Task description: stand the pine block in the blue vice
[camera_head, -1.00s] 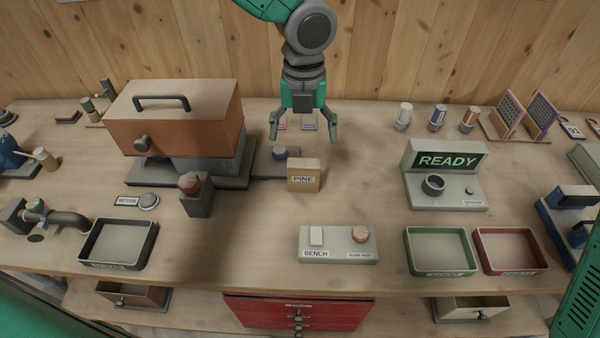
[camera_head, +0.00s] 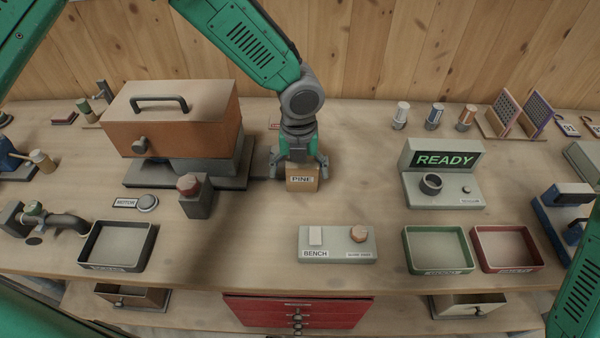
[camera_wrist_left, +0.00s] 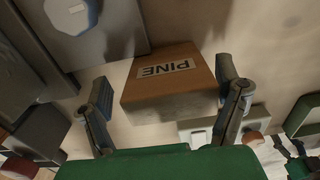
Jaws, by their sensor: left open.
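The pine block (camera_head: 302,184), a tan wooden block labelled PINE, stands on the bench in the middle. My left gripper (camera_head: 299,168) is open directly above and behind it, fingers on either side of its top. In the left wrist view the block (camera_wrist_left: 165,100) lies between the two spread fingers (camera_wrist_left: 166,108), with visible gaps at its sides. A blue device (camera_head: 563,215) is at the right edge and another blue one (camera_head: 10,155) at the left edge; I cannot tell which is the vice. My right gripper is not in view.
A brown box machine (camera_head: 172,120) on a dark base stands left of the block, with a red-topped post (camera_head: 195,195) in front. A grey BENCH switch box (camera_head: 337,244) is nearer the front. A READY display (camera_head: 443,175) and green and red trays (camera_head: 440,250) are right.

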